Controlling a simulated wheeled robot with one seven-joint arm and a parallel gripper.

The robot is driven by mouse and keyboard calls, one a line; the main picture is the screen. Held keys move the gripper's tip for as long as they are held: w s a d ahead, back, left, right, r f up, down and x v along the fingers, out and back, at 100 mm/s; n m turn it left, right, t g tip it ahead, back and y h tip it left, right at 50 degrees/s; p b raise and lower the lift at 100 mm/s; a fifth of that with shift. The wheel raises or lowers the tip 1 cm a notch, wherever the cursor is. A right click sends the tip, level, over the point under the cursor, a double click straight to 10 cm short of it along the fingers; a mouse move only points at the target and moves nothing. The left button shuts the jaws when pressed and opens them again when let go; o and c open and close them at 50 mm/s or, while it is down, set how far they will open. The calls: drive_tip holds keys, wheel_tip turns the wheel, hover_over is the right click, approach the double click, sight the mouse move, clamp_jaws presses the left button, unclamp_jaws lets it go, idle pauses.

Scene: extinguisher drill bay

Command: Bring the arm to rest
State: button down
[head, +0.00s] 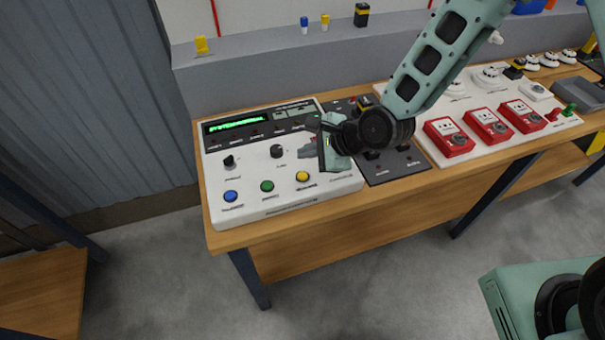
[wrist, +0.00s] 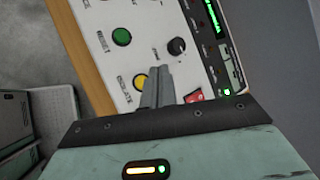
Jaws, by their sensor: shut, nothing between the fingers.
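My gripper (head: 308,146) is over the right part of a white control panel (head: 228,168) in the head view. In the wrist view its two grey fingers (wrist: 157,78) are together and empty. They appear in front of the panel between a yellow button (wrist: 140,81) and a red switch (wrist: 193,97), below a black knob (wrist: 176,46). I cannot tell whether the fingertips touch the panel. My arm reaches down from the upper right and hides part of the bench behind it.
The panel has a lit green display (head: 236,124) and blue (head: 231,196), green (head: 267,186) and yellow (head: 303,176) buttons. Right of it are a dark panel (head: 398,166) and red call-point boxes (head: 449,137). A grey ledge (head: 250,62) runs behind the wooden bench. Floor in front is clear.

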idle(0.3)
drive_tip(key=s+d+r+n+g+h+b, duration=0.1)
drive_tip(key=s+d+r+n+h+b, duration=0.1)
drive_tip(key=s+n, duration=0.5)
drive_tip(key=s+d+r+n+g+h+b, duration=0.2)
drive_tip(key=s+d+r+n, duration=0.3)
drive_tip(key=s+n, duration=0.3)
drive_tip(key=s+d+r+n+g+h+b, duration=0.1)
drive_tip(key=s+d+r+n+h+b, duration=0.1)
drive_tip(key=s+n, duration=0.6)
wheel_tip(320, 180, up, 3)
drive_tip(key=shift+s+d+f+g+h, duration=0.15)
drive_tip(key=shift+s+d+g+h, duration=0.35)
drive_tip(key=shift+d, duration=0.4)
drive_tip(key=shift+w, duration=0.2)
